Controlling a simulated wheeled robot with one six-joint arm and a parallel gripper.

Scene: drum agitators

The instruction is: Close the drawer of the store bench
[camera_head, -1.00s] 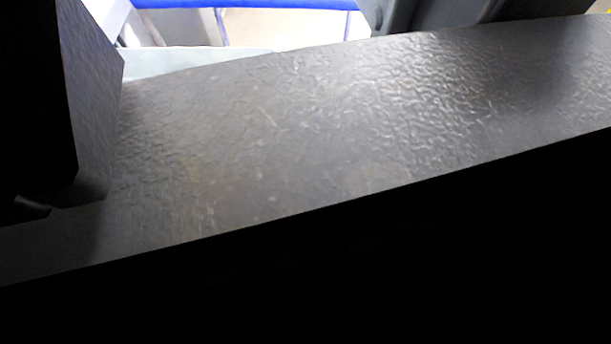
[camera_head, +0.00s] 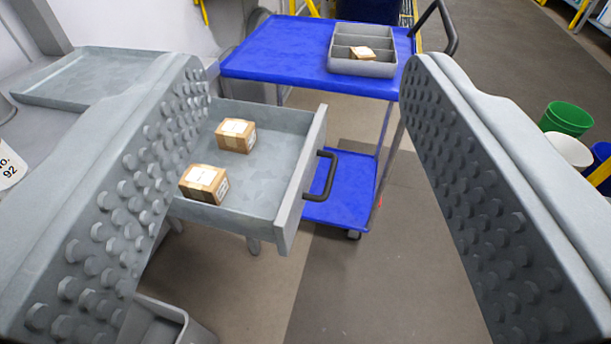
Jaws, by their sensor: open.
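The grey drawer (camera_head: 262,176) of the store bench (camera_head: 88,76) is pulled out, its front panel facing right. A black bar handle (camera_head: 322,177) is fixed on that front panel. Two small cardboard boxes lie in the drawer, one farther back (camera_head: 235,135) and one nearer (camera_head: 204,184). My gripper (camera_head: 312,75) is wide open, with one studded finger on each side of the picture. The drawer front and handle show between the fingers, and nothing is held. The left finger hides part of the drawer and the bench.
A blue two-shelf trolley (camera_head: 285,45) stands behind the drawer, carrying a grey divided tray (camera_head: 345,65) with a small box. Green (camera_head: 567,118) and white (camera_head: 568,148) buckets stand at the right. A grey bin (camera_head: 165,322) is at the lower left. The floor right of the drawer is clear.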

